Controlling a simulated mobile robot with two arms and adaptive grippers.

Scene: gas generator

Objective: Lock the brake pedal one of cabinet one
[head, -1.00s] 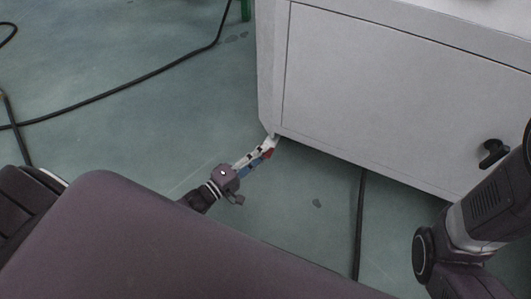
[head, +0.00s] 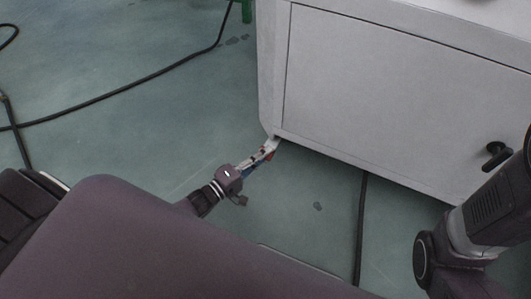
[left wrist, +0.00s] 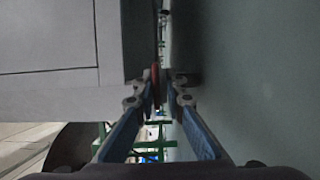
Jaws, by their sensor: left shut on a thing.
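The white-grey cabinet (head: 370,95) fills the upper right of the head view, with its lower left corner near the floor. My left gripper (head: 270,147) reaches this corner low down and is shut on a small red piece, which looks like the brake pedal. In the left wrist view the red pedal (left wrist: 155,80) shows edge-on between the fingers of my left gripper (left wrist: 160,84), beside the cabinet's dark lower edge. The pedal is mostly hidden by the fingers, and its exact tilt cannot be told. My right arm shows at the right; its gripper is out of view.
A black knob handle (head: 497,154) sticks out of the cabinet front near my right arm. A black cable (head: 361,225) runs on the floor from under the cabinet. Another cable (head: 130,93) lies at the left. The green floor left of the cabinet is mostly clear.

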